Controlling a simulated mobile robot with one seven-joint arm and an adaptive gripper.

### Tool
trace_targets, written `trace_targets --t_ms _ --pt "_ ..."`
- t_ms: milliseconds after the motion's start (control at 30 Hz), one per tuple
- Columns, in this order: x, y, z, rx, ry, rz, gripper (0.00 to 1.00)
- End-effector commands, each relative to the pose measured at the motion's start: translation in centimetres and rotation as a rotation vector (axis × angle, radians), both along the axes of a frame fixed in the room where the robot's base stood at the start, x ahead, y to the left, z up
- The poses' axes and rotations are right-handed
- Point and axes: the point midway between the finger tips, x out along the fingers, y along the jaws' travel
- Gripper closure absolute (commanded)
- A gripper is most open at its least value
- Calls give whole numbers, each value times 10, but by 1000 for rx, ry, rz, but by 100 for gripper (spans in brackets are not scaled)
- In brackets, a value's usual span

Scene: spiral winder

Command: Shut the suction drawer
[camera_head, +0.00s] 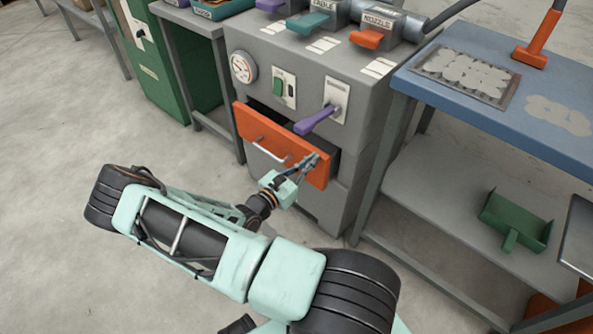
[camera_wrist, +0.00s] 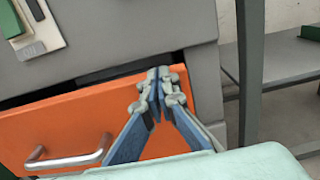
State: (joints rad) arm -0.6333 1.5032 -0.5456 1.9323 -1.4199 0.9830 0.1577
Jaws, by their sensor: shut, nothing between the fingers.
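The suction drawer has an orange front (camera_head: 262,133) with a metal bar handle. It stands partly open from the grey machine, and a dark gap shows above and behind its front. In the wrist view the drawer front (camera_wrist: 60,125) fills the lower left, with the handle (camera_wrist: 68,155) at its lower left. My gripper (camera_head: 310,163) is shut and empty at the right part of the drawer front, away from the handle. In the wrist view its fingertips (camera_wrist: 158,84) overlap the front's upper right edge. I cannot tell whether they touch it.
A purple lever (camera_head: 316,121) juts out above the drawer. The grey machine (camera_head: 290,60) carries a gauge, a green switch and more levers. A blue-topped bench (camera_head: 480,120) stands to the right, with a green scoop (camera_head: 515,222) on its lower shelf. The floor at left is clear.

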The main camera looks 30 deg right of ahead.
Motion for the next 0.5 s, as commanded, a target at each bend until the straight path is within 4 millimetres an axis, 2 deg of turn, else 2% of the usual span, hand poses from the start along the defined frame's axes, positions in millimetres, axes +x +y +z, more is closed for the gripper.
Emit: trace_targets --t_ms 33,200,500 --pt "2 -11 1 -1 0 -3 100" --pt "10 -32 1 -1 0 -1 100" --pt "15 -47 0 0 -1 0 100"
